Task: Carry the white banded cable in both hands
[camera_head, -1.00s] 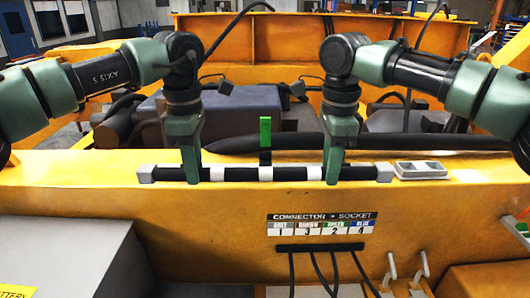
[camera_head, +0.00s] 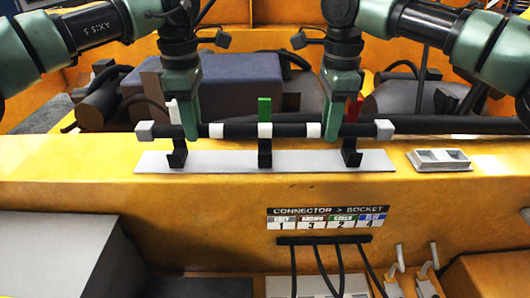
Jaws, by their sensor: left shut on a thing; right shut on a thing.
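The white banded cable (camera_head: 290,130) is a straight black bar with white bands and grey end blocks, level in the head view. My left gripper (camera_head: 190,136) is shut on it left of the middle. My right gripper (camera_head: 333,135) is shut on it right of the middle. The cable is raised above a light grey plate (camera_head: 220,162) with three black clips (camera_head: 265,158). A green tab (camera_head: 264,108) stands at the middle clip, a white tab (camera_head: 174,112) at the left clip and a red tab at the right one, partly hidden.
A connector and socket label (camera_head: 327,219) is on the front face above several hanging black cables (camera_head: 318,265). Engine parts lie behind.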

